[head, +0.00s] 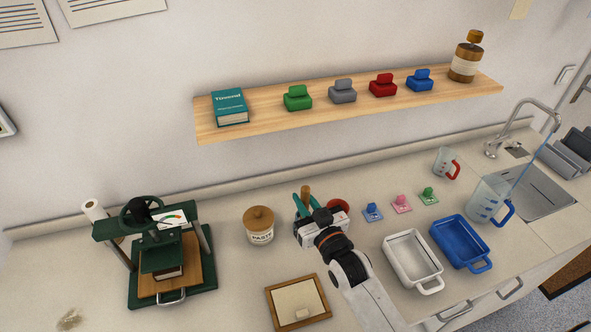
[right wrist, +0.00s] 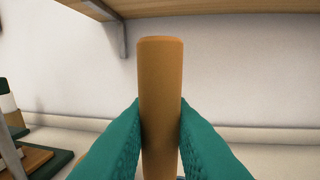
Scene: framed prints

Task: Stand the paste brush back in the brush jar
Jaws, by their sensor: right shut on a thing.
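My right gripper (head: 305,206) is shut on the tan wooden handle of the paste brush (head: 305,191). In the right wrist view the handle of the brush (right wrist: 160,80) stands upright between the teal finger pads (right wrist: 160,135). Its lower end and bristles are hidden, so I cannot tell what is under them. A reddish round pot (head: 339,205), possibly the brush jar, is just right of the fingers, partly hidden by my gripper. The lidded jar labelled PASTE (head: 260,228) stands left of the gripper. My left gripper is not in view.
A green press (head: 160,250) stands at the left, with a wood-framed board (head: 298,302) in front of the gripper. A white tray (head: 412,258), a blue tray (head: 460,243) and measuring jugs (head: 490,201) are at the right. A wooden shelf (head: 258,111) hangs above.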

